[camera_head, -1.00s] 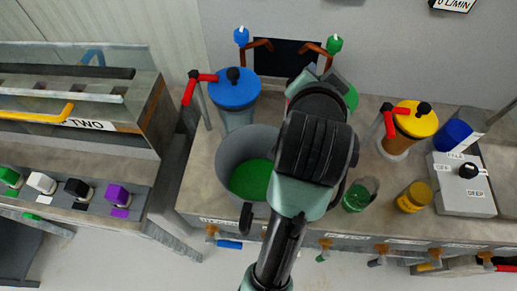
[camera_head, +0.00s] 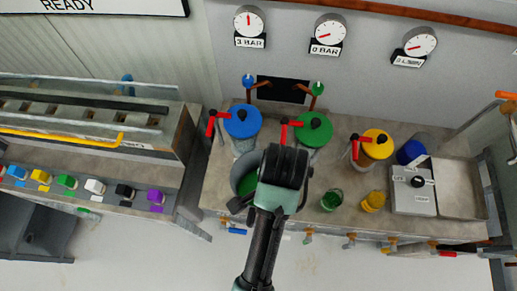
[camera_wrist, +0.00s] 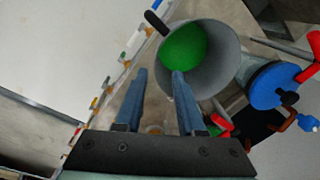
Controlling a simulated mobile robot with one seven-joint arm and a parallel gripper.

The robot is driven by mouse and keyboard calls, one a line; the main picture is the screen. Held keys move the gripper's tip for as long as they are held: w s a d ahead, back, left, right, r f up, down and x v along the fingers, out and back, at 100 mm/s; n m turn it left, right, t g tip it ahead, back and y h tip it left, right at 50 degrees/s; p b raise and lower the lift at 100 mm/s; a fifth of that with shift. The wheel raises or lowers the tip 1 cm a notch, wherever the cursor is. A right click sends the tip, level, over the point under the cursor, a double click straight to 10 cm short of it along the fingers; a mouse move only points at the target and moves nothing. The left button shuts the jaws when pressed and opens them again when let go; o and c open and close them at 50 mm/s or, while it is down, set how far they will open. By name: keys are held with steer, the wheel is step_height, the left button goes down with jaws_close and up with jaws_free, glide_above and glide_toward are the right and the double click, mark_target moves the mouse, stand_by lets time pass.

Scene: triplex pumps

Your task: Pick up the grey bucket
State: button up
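The grey bucket (camera_head: 239,169) stands on the bench below the blue-lidded pump, with green in it; my arm hides its right part in the head view. In the wrist view the grey bucket (camera_wrist: 228,72) shows its round rim and green inside, with a black handle grip (camera_wrist: 157,22) at its left edge. My gripper (camera_wrist: 160,72) is open and empty, its two fingers apart. The right fingertip overlaps the bucket's outer wall in the picture; I cannot tell whether it touches. My arm hides the fingers in the head view.
Pumps with blue (camera_head: 242,121), green (camera_head: 313,130) and yellow (camera_head: 377,144) lids and red handles stand behind. A small green bucket (camera_head: 331,200) and a yellow container (camera_head: 373,202) stand to the right. A grey control box (camera_head: 413,190) is farther right. Taps line the bench front.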

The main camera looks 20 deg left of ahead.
steer(key=f, duration=0.4)
steer(key=f+p, duration=0.1)
steer(key=f, duration=0.7)
steer(key=shift+w+a+f, duration=0.1)
steer(key=shift+w+a, duration=0.2)
steer(key=shift+w, duration=0.1)
jaws_close()
stand_by(0.9)
